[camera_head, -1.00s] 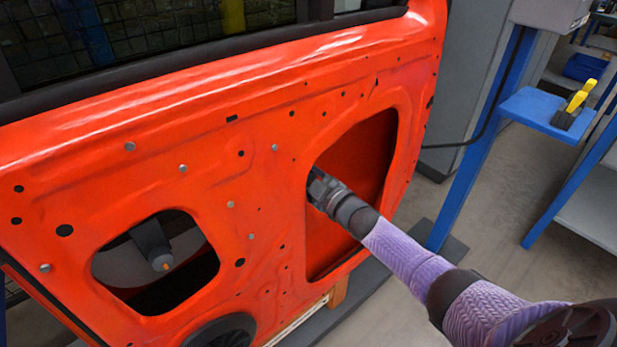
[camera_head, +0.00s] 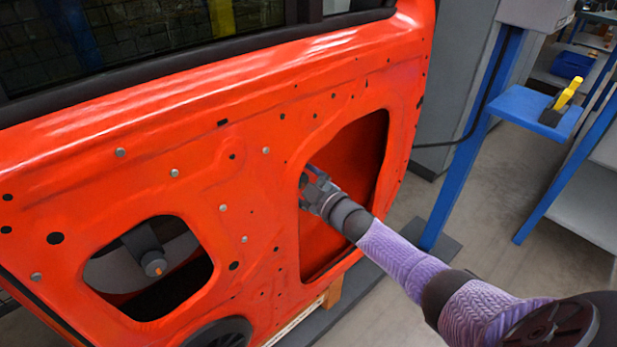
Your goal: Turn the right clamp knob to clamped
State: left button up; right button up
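The orange-red door panel (camera_head: 185,100) fills the left and middle of the head view. A round grey knob (camera_head: 153,265) with a small orange mark shows inside its left opening. My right arm comes in from the lower right with its purple sleeve. My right gripper (camera_head: 308,184) is at the left edge of the larger right opening, its fingertips partly behind the sheet-metal edge. No knob shows in that opening; the edge and my gripper hide what is there. I cannot tell whether the fingers are shut on anything. My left gripper is not in view.
A blue stand (camera_head: 530,110) with a yellow-and-black tool (camera_head: 560,100) stands at the right. A grey cabinet (camera_head: 455,70) is behind the door.

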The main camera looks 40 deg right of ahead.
pick_arm(q)
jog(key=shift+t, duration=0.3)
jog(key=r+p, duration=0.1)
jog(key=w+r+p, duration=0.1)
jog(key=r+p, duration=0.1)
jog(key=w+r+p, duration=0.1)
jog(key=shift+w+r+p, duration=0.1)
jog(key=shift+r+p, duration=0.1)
jog(key=shift+p, duration=0.1)
pick_arm(e)
jog(key=s, duration=0.9)
jog(key=shift+s+d, duration=0.25)
jog(key=shift+d, duration=0.15)
